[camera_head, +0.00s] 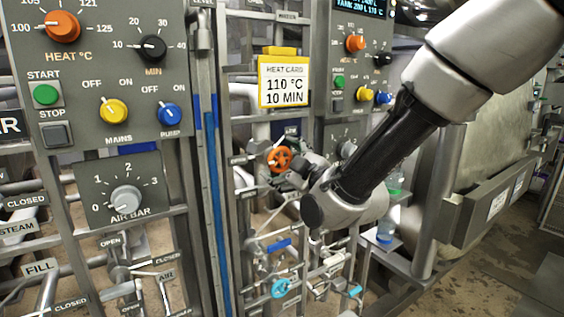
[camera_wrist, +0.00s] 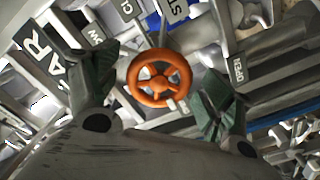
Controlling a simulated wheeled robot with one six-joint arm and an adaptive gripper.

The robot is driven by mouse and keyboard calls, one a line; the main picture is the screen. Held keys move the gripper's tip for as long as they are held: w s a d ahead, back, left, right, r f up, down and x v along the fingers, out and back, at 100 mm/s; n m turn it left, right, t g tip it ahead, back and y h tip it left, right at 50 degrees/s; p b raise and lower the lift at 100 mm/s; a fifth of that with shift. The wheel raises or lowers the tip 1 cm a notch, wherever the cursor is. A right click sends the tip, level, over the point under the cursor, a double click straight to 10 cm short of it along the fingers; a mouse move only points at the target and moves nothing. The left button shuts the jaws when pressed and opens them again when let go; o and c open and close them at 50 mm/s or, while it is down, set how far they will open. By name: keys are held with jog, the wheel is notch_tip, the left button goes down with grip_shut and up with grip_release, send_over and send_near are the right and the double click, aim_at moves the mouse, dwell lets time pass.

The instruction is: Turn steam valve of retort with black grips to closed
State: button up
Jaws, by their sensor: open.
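An orange handwheel valve (camera_head: 279,160) sits on the pipework below the heat card in the head view. My gripper (camera_head: 292,172) is at the wheel's right side in the head view. In the wrist view its two dark green fingers (camera_wrist: 152,88) are spread on either side of the wheel, open and empty. Black grips are not clearly visible.
A control panel (camera_head: 105,135) with knobs stands at the left, a second panel (camera_head: 338,107) behind my arm. A yellow heat card (camera_head: 284,82) hangs above the wheel. Cyan handwheels (camera_head: 281,288) and pipes crowd below. A large metal vessel (camera_head: 482,140) stands at the right.

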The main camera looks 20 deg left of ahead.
jog(key=shift+w+a, duration=0.2)
jog(key=shift+a, duration=0.05)
jog(key=c, duration=1)
jog(key=shift+c, duration=0.2)
